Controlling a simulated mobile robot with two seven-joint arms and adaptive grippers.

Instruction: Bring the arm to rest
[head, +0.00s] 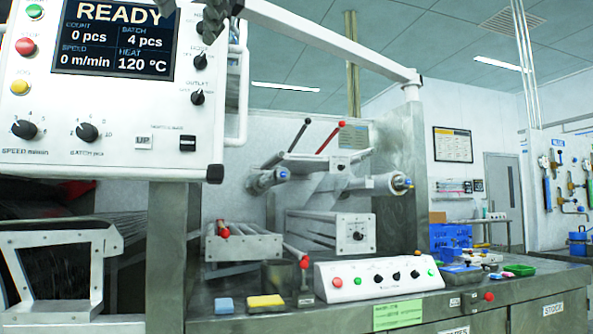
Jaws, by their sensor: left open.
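My left gripper (216,18) shows only in part, as a dark shape at the top of the head view, beside the upper right edge of the control panel (100,150). It is close to the mode knob and appears empty; whether it touches the panel cannot be told. Its jaws are open. My right gripper is not in view. The panel's screen (115,40) reads READY, count 0 pcs, batch 4 pcs, speed 0 m/min and heat 120 °C. An outlet knob (198,97) sits below the mode knob.
A white boom (330,45) and a handle (240,100) flank the panel. Behind stands a roller machine (330,185). A button console (375,277), a blue block (224,305) and a yellow sponge-like block (266,302) lie on the bench. Open air lies right of the machine.

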